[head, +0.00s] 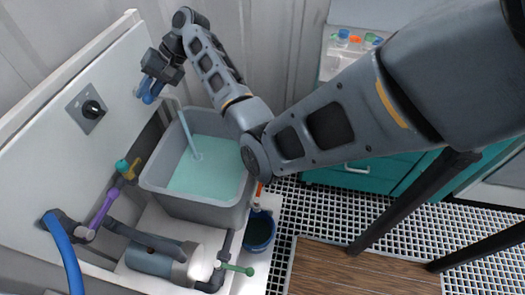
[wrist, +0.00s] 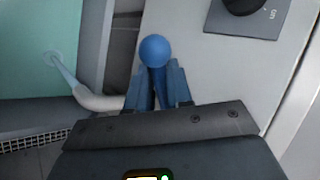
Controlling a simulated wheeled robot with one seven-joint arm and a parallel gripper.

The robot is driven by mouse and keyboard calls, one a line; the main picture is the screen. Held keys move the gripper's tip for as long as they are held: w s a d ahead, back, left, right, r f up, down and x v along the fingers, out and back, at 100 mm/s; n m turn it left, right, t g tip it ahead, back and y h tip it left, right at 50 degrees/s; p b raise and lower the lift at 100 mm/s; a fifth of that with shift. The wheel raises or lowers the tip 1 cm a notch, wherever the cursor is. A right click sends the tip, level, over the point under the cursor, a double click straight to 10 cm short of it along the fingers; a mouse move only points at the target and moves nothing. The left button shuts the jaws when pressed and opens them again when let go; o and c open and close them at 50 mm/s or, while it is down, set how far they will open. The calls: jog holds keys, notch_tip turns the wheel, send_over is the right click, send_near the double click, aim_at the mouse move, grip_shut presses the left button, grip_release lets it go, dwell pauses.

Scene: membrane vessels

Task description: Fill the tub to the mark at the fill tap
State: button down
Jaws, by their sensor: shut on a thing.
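The grey tub (head: 150,187) stands below the fill tap and holds pale teal liquid (head: 208,170) in the head view. A stream (head: 188,132) runs from the tap's curved spout (wrist: 98,101) into it. I cannot make out a fill mark. The liquid also shows at the left of the wrist view (wrist: 40,45). My gripper (head: 151,88) is at the white panel, above the tub's far left side. In the wrist view my gripper (wrist: 157,88) is shut on the blue tap handle, whose round knob (wrist: 155,50) sticks out between the fingers.
A black dial (head: 92,109) sits on the white panel (head: 60,140). Purple and yellow valves (head: 104,207), a blue hose (head: 65,255) and a pump (head: 160,262) lie left of and before the tub. A dark blue bucket (head: 260,231) stands beside it. Grating (head: 330,215) lies right.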

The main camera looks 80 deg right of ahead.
jog(key=shift+w+a+r+m+t+h, duration=0.1)
jog(key=shift+w+a+m+t+h, duration=0.35)
jog(key=shift+m+h, duration=0.65)
jog(key=shift+w+a+m+t+h, duration=0.15)
jog(key=shift+w+m+h, duration=0.55)
jog(key=shift+m, duration=0.65)
jog(key=shift+w+a+r+m+t+h, duration=0.15)
jog(key=shift+w+m+t+h, duration=0.25)
jog(key=shift+m+h, duration=0.75)
jog(key=c, duration=1.1)
grip_release()
jog(key=shift+f, duration=0.15)
jog(key=shift+o, duration=0.2)
